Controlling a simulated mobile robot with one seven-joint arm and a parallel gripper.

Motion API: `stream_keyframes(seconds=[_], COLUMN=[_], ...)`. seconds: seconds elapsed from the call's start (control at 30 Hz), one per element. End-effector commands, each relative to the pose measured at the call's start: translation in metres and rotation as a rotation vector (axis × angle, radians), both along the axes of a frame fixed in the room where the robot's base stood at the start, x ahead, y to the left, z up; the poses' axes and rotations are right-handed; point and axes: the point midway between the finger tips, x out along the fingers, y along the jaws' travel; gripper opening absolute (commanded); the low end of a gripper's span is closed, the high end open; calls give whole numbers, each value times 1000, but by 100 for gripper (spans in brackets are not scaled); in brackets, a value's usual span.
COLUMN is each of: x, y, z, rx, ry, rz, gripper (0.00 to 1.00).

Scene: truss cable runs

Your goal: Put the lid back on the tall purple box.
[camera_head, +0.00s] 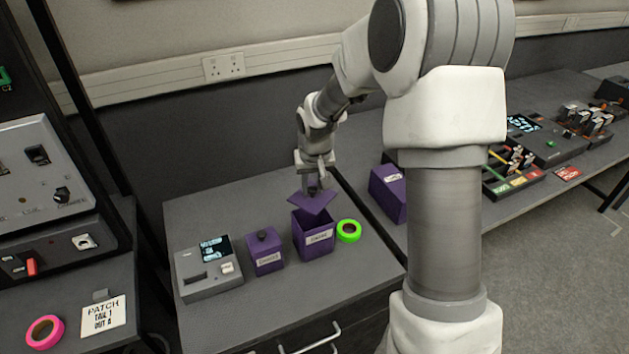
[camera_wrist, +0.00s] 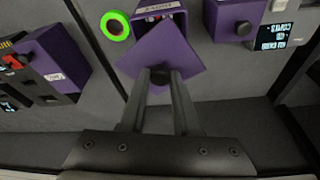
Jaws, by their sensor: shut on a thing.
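The tall purple box (camera_head: 316,240) stands open on the grey cabinet top, with a label on its front. It also shows in the wrist view (camera_wrist: 172,7), partly hidden by the lid. My gripper (camera_head: 313,187) is shut on the dark knob of the purple lid (camera_head: 312,203). The lid also shows in the wrist view (camera_wrist: 162,52), turned at an angle to the box. It is held above the box's opening, apart from it as far as I can tell, and looks tilted in the head view.
A shorter lidded purple box (camera_head: 266,256) stands left of the tall box. A green tape roll (camera_head: 348,231) sits close on its right. A grey device (camera_head: 208,268) is at the far left of the top. Another purple box (camera_head: 388,190) stands on the right bench.

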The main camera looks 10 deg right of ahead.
Motion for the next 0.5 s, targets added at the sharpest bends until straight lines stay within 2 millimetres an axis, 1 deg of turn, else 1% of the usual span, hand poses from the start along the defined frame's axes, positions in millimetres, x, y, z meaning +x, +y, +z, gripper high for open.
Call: stream_keyframes(seconds=[0.27,0.5], x=[0,0], y=[0,0], z=[-15,-38], rx=[0,0], ry=[0,1], rz=[0,0], gripper=[0,0])
